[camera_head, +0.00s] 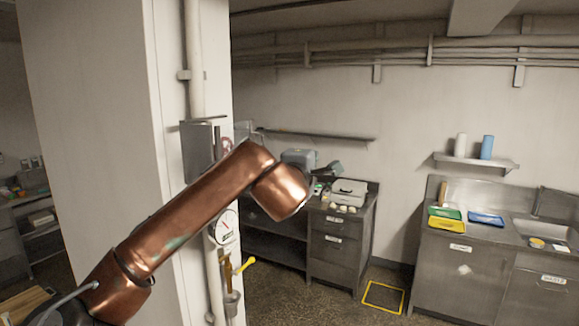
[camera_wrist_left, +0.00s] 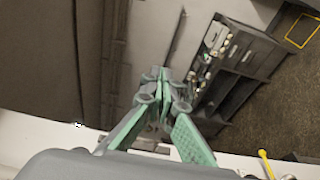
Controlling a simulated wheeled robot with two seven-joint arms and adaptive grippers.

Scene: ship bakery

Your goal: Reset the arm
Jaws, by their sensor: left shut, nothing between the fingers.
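My left arm (camera_head: 195,212), copper-coloured, rises from the lower left of the head view and bends at an elbow near the middle. The lower end past the elbow hides what lies behind it, and I cannot make out the fingers there. In the left wrist view my left gripper (camera_wrist_left: 164,76) shows with green-padded fingers. Its tips are together, with nothing held between them. It is in the air, with the cabinets and floor beyond it. My right arm and gripper are not in view.
A white pillar (camera_head: 95,120) stands close behind my left arm, with a pipe and a round gauge (camera_head: 224,227). A drawer cabinet (camera_head: 334,250) stands behind. A sink counter (camera_head: 455,275) with a green tray (camera_head: 445,212) is at right. A yellow floor square (camera_head: 383,297) marks open floor.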

